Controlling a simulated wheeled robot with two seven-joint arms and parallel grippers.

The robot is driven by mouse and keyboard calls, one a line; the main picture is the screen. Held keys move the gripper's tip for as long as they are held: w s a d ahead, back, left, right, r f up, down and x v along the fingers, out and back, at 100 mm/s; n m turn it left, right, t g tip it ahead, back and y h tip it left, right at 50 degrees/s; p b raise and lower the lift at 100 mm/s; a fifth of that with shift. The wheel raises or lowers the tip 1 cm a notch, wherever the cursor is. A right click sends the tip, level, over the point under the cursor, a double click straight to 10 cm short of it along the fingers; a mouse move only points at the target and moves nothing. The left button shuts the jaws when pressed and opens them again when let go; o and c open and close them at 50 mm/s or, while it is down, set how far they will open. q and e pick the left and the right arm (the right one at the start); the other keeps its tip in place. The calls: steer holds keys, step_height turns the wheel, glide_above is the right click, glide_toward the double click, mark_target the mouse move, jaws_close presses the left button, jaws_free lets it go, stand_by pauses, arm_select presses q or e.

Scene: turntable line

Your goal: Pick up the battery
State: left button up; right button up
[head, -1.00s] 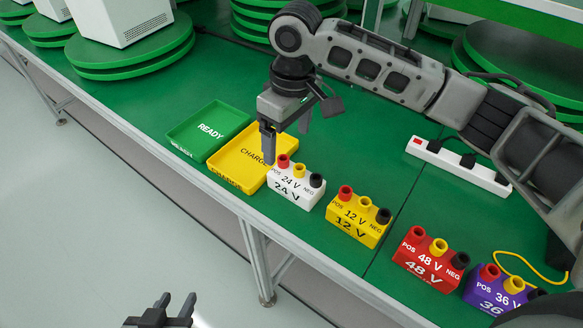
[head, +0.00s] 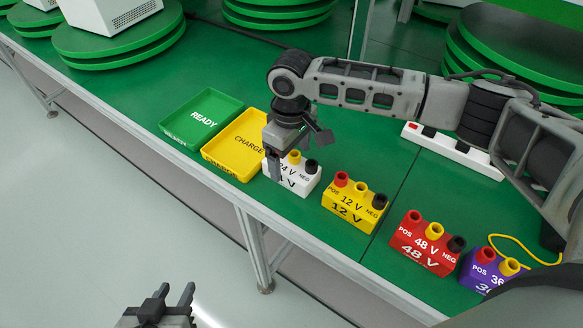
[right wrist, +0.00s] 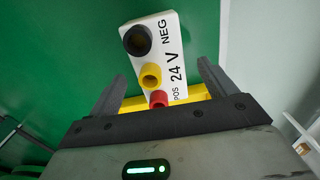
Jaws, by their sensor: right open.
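The white 24 V battery (head: 298,186) stands on the green table. It has red, yellow and black posts. My right gripper (head: 275,168) is low at its left end and hides the red post in the head view. In the right wrist view, the battery (right wrist: 171,42) lies ahead, with the open fingers of that gripper (right wrist: 160,72) on either side of its POS end and gaps at both sides. To its right stand a yellow 12 V battery (head: 350,212), a red 48 V battery (head: 425,246) and a purple 36 V battery (head: 480,271). My left gripper (head: 175,298) is open and empty, off the table's front.
A yellow CHARGE tray (head: 227,163) is just left of the white battery. A green READY tray (head: 195,138) is beyond it. A white power strip (head: 450,150) lies behind the batteries. Green turntable discs (head: 130,50) stand at the back.

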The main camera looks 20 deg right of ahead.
mark_target(291, 157)
step_height(291, 157, down, 4)
steer(key=shift+s+d+r, duration=0.1)
steer(key=shift+r, duration=0.15)
steer(key=c, duration=1.5)
steer(key=shift+r, duration=0.1)
steer(key=shift+c, duration=0.2)
steer(key=shift+r, duration=0.15)
